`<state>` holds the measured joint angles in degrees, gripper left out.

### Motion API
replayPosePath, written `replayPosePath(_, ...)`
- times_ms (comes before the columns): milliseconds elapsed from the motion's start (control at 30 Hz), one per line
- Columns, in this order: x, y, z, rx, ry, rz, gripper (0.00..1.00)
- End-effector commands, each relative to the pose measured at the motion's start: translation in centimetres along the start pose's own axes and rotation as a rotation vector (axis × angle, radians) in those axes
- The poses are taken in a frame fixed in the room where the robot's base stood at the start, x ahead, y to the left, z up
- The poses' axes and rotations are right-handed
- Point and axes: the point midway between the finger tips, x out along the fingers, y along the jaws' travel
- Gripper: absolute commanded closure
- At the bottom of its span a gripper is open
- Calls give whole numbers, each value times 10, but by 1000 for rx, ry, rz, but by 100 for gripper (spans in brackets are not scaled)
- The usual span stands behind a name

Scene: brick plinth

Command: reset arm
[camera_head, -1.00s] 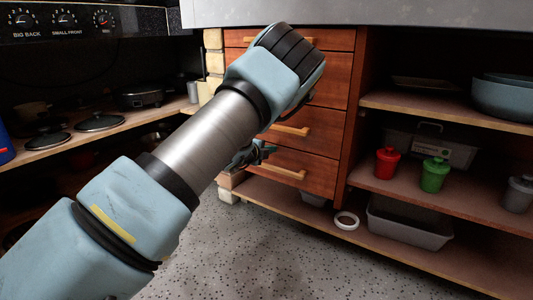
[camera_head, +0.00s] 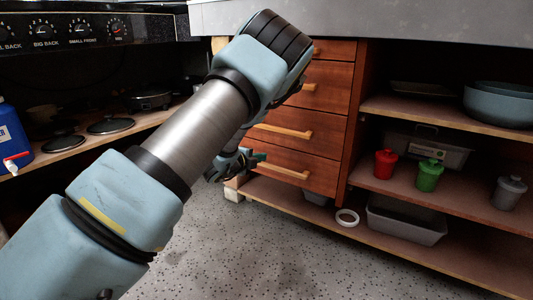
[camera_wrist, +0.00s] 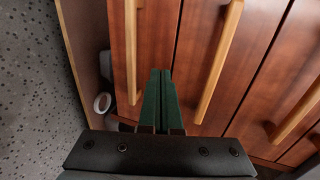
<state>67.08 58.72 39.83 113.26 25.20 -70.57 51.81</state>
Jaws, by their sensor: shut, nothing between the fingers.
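My arm reaches from the lower left across the head view, pale blue with a bare metal section. My gripper (camera_head: 260,157) shows partly behind the forearm, in front of the wooden drawers (camera_head: 322,124). In the wrist view my gripper's two green fingers (camera_wrist: 160,72) lie side by side, shut, with nothing between them. They point toward the reddish-brown drawer fronts and lie close to a long wooden handle (camera_wrist: 218,62). I cannot tell whether they touch the drawers.
Shelves at the right hold a red canister (camera_head: 385,164), a green canister (camera_head: 429,176) and a grey tub (camera_head: 408,222). A white tape roll (camera_head: 346,218) lies on the bottom shelf. A blue jug (camera_head: 12,137) stands left. Speckled floor (camera_head: 270,262) is clear in front.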

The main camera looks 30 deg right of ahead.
Motion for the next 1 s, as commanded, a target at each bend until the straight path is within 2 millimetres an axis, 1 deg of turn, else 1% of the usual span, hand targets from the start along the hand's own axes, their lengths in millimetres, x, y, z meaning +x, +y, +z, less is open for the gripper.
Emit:
replayPosePath(33, -10, -3, 0, -1, -2, 1, 100)
replayPosePath(200, -28, -2, 0, 0, -1, 1, 100)
replayPosePath(467, -35, -1, 3, -6, -7, 2, 100)
replayPosePath(567, -45, -6, 21, -69, -65, 14, 100)
replayPosePath(633, -62, -9, 49, -167, -153, 37, 100)
replayPosePath(667, -72, -12, 63, -224, -203, 48, 100)
replayPosePath(700, -89, -12, 83, -314, -276, 67, 100)
replayPosePath(767, -121, -13, 113, -472, -398, 96, 100)
replayPosePath(800, -145, -13, 131, -588, -482, 114, 100)
replayPosePath(833, -164, -12, 141, -675, -542, 126, 100)
replayPosePath(867, -183, -10, 149, -762, -599, 140, 100)
replayPosePath(900, -209, -8, 158, -876, -674, 155, 100)
replayPosePath(967, -247, -5, 164, -1046, -778, 177, 100)
replayPosePath(1000, -273, -4, 164, -1156, -845, 190, 100)
